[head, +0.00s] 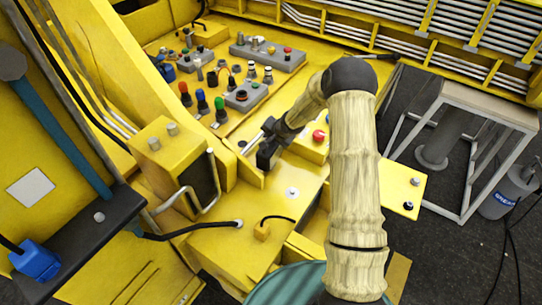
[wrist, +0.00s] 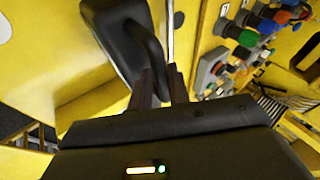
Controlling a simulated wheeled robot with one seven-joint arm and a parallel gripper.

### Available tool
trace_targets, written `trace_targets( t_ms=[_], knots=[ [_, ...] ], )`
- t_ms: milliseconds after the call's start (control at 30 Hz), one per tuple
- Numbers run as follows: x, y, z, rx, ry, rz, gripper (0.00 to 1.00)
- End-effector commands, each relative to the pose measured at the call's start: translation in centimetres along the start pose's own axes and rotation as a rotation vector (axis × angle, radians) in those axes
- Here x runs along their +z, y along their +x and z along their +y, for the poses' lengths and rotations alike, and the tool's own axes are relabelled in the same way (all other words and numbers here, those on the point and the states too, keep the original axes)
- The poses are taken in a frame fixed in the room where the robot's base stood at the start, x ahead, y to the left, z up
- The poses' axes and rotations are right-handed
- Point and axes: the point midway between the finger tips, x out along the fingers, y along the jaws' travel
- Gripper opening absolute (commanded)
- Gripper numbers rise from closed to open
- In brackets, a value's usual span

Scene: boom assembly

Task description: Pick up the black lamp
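The black lamp (wrist: 118,38) fills the upper left of the wrist view, a dark rounded body with a curved black bracket on its right side. My gripper (wrist: 161,80) shows there with two dark fingers a small gap apart. The bracket's lower end reaches down to the fingertips and seems to lie between them. Whether the fingers press on it is not clear. In the head view, my gripper (head: 266,152) is a dark shape over the yellow console, beside a thin silver rod. The lamp cannot be told apart from the gripper there.
Coloured push buttons (head: 202,102) stand on the console behind and left of my gripper. A yellow box (head: 158,140) with a metal handle is to the left. A red button (head: 318,136) is close on the right. A grey-framed stand (head: 487,103) is farther right.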

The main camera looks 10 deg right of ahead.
Motion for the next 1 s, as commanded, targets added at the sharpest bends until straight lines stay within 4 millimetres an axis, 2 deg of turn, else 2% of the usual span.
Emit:
trace_targets(
  t_ms=[267,367,1000],
  knots=[
    [0.15,0.03,-0.1,0.0,-0.002,-0.002,0.18],
    [0.04,-0.01,-0.01,0.0,-0.001,-0.001,0.0],
    [-0.13,-0.07,0.06,0.0,-0.001,0.002,0.0]
  ],
)
